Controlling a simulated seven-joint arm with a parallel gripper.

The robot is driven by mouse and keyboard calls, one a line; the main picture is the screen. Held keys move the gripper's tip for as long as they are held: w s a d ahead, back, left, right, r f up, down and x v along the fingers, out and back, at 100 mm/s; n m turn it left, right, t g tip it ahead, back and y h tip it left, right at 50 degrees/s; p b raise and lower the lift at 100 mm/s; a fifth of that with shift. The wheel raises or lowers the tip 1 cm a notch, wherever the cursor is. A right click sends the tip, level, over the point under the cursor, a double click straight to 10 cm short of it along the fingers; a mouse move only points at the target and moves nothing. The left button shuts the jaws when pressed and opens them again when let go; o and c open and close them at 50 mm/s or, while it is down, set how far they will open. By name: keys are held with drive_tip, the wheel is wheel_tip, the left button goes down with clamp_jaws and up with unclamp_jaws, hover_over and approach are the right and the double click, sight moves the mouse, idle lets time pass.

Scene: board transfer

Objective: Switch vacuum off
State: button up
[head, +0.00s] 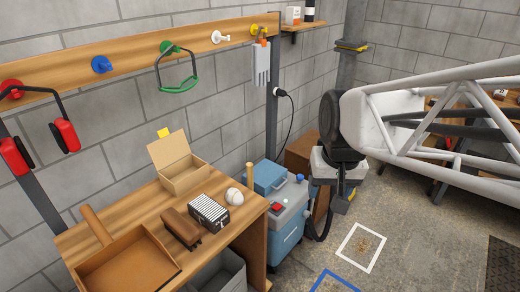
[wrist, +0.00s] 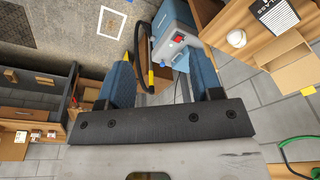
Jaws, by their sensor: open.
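The vacuum (head: 289,231) is a blue and grey box on the floor right of the workbench. Its red switch (head: 277,207) sits on a dark panel on the grey top, but its setting is too small to tell. My gripper (head: 331,204) is to the right of the vacuum, pointing down, apart from the switch. In the wrist view, my gripper (wrist: 160,52) is open and empty, with blue-grey fingers spread. The vacuum (wrist: 174,50) and red switch (wrist: 180,37) show beyond, near the right finger.
A dark hose (head: 318,232) curves beside the vacuum. The workbench (head: 232,226) holds an open cardboard box (head: 184,177), a white ball (head: 234,196), a striped box (head: 208,212) and a brown tray (head: 128,268). Floor around a white-outlined square (head: 361,246) is clear.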

drive_tip(key=w+f+m+g, duration=0.1)
drive_tip(key=w+f, duration=0.1)
drive_tip(key=w, duration=0.6)
drive_tip(key=w+f+m, duration=0.1)
drive_tip(key=w+f, duration=0.1)
drive_tip(key=w, duration=0.6)
drive_tip(key=m+g+y, duration=0.3)
drive_tip(key=m+g, duration=0.1)
drive_tip(key=m, duration=0.2)
hover_over(276, 207)
drive_tip(key=w+d, duration=0.3)
wheel_tip(276, 207, down, 45)
drive_tip(key=shift+s+a, duration=0.2)
drive_tip(key=shift+s, duration=0.05)
drive_tip(key=shift+f, duration=0.1)
drive_tip(key=shift+x, duration=3.75)
drive_tip(key=shift+s, duration=0.1)
